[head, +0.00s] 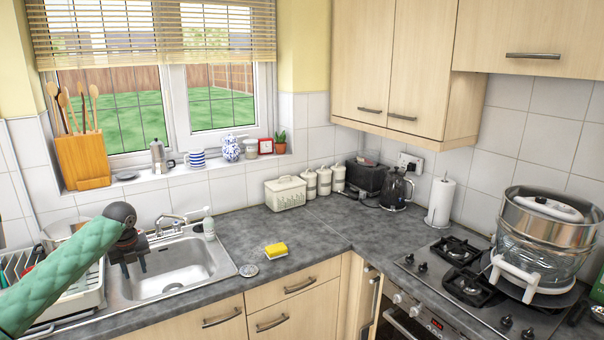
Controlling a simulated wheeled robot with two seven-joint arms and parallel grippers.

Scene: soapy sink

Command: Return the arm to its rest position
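My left arm, in a green quilted sleeve, comes in from the left in the head view. Its dark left gripper (134,269) hangs over the left part of the steel sink (185,268), pointing down. Its two fingers look spread, with nothing visible between them. My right gripper is not in view. A yellow sponge (276,250) lies on the grey worktop to the right of the sink, well apart from the gripper.
A dish rack (85,300) stands left of the sink, partly behind my arm. The tap (170,222) and a soap bottle (209,224) stand behind the basin.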

